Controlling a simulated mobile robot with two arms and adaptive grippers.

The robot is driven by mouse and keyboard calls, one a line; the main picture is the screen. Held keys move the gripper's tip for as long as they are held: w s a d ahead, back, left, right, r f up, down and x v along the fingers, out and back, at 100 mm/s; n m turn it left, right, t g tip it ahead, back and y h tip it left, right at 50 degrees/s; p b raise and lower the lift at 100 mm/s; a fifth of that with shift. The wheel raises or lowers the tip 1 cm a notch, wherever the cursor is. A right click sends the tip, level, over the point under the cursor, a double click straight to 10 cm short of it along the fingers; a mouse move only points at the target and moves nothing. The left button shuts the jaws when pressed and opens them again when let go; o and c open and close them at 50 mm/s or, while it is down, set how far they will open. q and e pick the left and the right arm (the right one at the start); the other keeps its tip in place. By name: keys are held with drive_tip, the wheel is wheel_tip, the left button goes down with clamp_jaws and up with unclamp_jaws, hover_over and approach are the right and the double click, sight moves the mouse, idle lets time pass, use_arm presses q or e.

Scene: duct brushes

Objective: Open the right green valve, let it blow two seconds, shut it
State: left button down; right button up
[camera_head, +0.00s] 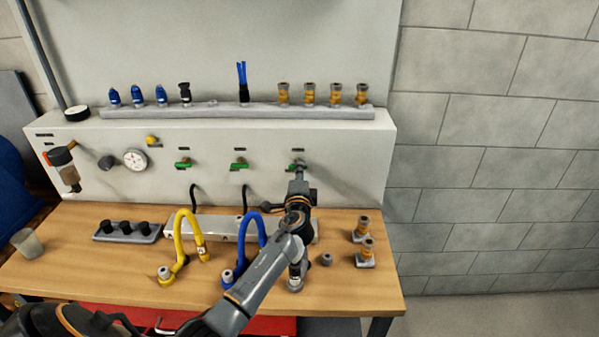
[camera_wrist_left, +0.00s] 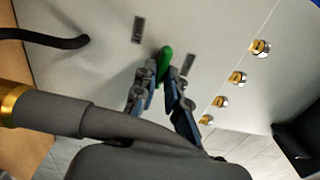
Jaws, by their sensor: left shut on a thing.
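The right green valve (camera_head: 297,164) is on the front of the white panel, the rightmost of three green-handled valves. My left gripper (camera_head: 298,175) reaches up to it from below and covers part of it. In the left wrist view, the green handle (camera_wrist_left: 165,62) stands between the tips of my left gripper (camera_wrist_left: 162,85), which is shut on it. The middle green valve (camera_head: 239,163) and the left green valve (camera_head: 183,163) are to its left, untouched. My right gripper is not in view.
A yellow hose (camera_head: 180,232) and a blue hose (camera_head: 243,232) loop on the wooden table (camera_head: 350,290), near my left arm. Brass fittings (camera_head: 366,250) stand at the table's right. A rail (camera_head: 215,111) above holds several brushes and fittings. A cup (camera_head: 27,243) stands far left.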

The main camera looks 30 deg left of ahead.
use_arm(q)
drive_tip(key=shift+f, duration=0.1)
drive_tip(key=c, duration=1.4)
unclamp_jaws()
drive_tip(key=v, duration=1.2)
